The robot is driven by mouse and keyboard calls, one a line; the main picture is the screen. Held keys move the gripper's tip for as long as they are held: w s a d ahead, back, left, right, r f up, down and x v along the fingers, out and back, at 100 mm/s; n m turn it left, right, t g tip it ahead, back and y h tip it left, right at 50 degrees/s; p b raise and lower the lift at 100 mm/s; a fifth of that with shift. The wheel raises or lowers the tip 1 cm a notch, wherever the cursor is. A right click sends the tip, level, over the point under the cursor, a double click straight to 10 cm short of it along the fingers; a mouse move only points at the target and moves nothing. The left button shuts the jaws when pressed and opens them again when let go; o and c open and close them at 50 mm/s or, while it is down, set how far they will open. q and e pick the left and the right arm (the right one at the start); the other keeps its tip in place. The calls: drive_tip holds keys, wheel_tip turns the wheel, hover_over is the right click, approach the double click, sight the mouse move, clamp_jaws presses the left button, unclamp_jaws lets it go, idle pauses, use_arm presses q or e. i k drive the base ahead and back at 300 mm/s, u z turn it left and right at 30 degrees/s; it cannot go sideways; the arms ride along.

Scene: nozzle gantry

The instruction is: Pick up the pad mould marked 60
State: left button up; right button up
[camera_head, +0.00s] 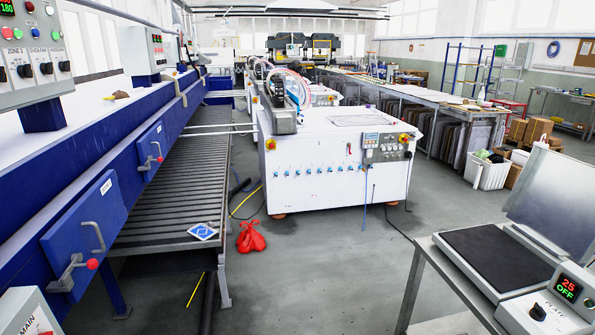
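I cannot make out a pad mould marked 60 anywhere in the head view. A small flat blue and white piece (203,231) lies at the near end of the slatted conveyor (170,190); I cannot read any number on it. On the right, a press (500,262) stands with its lid raised. Its dark plate looks bare, and its display (568,288) reads 25 OFF. Neither of my grippers is in view.
A long blue machine (85,215) with door handles runs along the left. A white cabinet machine (335,165) stands mid-floor. A red bag (250,238) and yellow and black hoses lie on the floor beside the conveyor. Grey floor (330,280) is clear in front.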

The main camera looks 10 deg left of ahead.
sight(202, 232)
drive_tip(key=i, duration=4.1)
drive_tip(key=u, duration=1.15)
